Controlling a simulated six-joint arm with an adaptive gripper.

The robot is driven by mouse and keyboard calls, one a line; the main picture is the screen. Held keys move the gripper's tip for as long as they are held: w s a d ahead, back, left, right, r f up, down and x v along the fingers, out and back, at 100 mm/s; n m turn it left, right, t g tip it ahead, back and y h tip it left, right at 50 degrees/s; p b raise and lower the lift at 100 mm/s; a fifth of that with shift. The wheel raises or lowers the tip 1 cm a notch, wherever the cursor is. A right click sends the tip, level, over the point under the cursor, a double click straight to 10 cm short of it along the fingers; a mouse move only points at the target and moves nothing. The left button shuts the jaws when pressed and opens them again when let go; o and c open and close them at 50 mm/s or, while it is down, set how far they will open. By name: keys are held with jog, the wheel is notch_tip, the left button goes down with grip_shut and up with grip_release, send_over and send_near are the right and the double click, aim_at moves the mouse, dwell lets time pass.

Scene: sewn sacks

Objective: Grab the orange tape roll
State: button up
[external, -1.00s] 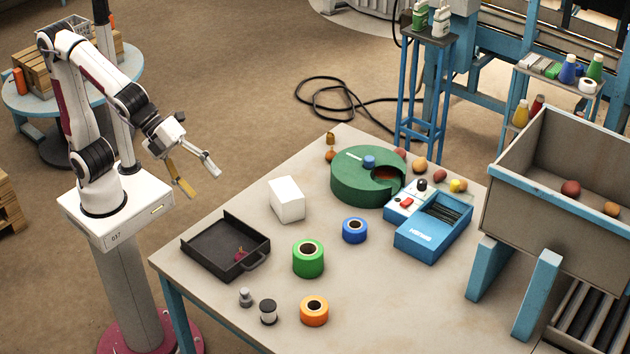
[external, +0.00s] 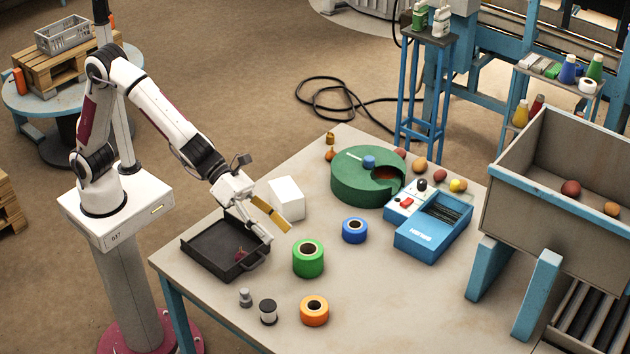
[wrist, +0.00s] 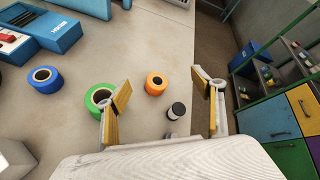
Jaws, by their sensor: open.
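The orange tape roll (external: 314,311) lies flat near the front edge of the table, hole up. It also shows in the wrist view (wrist: 156,84), between and beyond my two fingers. My gripper (external: 278,229) is open and empty, above the table over the black tray's right side. In the wrist view my gripper (wrist: 164,108) has its fingers spread wide. The orange roll is apart from the fingers, lower and toward the front of the table in the external view.
A green tape roll (external: 308,260) stands behind the orange one, with a blue roll (external: 355,231) farther back. A black-and-white spool (external: 268,312) and a small grey piece (external: 246,297) stand left of it. The black tray (external: 205,254) is at left. Table right of the orange roll is clear.

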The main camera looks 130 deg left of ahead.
jog(key=w+f+m+t+h, duration=0.1)
jog(key=w+f+m+h, duration=0.1)
jog(key=w+f+m, duration=0.4)
jog(key=shift+w+d+f+m, duration=0.2)
jog(key=shift+w+d+m, duration=0.15)
jog(key=shift+m, duration=0.55)
send_near(311, 303)
jog(key=x, duration=0.4)
jog(key=shift+w+f, duration=0.1)
jog(key=shift+w, duration=0.2)
jog(key=shift+x, duration=0.75)
jog(key=shift+w, duration=0.1)
jog(key=shift+x, duration=2.45)
jog(key=c, duration=1.2)
